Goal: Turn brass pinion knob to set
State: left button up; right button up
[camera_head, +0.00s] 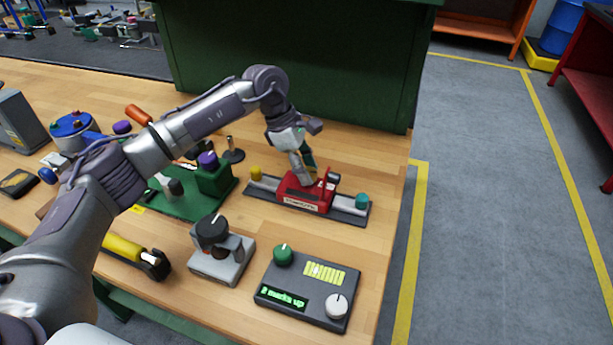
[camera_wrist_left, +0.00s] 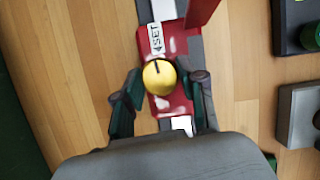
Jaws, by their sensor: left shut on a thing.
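The brass pinion knob (camera_wrist_left: 159,78), round and yellow with a dark line on top, sits on a red valve actuator body (camera_wrist_left: 173,104) in the left wrist view. A white label (camera_wrist_left: 156,38) beside it reads SET. My left gripper (camera_head: 303,176) reaches down over the red body (camera_head: 303,197) in the head view, hiding the knob there. In the left wrist view its two dark green fingers (camera_wrist_left: 167,82) are on either side of the knob, shut on it. My right gripper is not in view.
The red body rides on a grey rail (camera_head: 346,208) with a yellow cap (camera_head: 256,173) and a teal cap (camera_head: 362,201). A control box (camera_head: 302,302) reads "2 marks up". A grey dial stand (camera_head: 221,263) and green fixture (camera_head: 192,204) stand left.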

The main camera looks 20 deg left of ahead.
pick_arm(q)
jog(key=shift+w+m+b, duration=0.1)
jog(key=shift+m+b, duration=0.25)
jog(key=shift+m, duration=0.15)
jog(key=shift+r+g, duration=0.1)
jog(key=shift+g, duration=0.2)
jog(key=o, duration=1.1)
jog(key=shift+o, duration=0.2)
jog(key=v, duration=1.2)
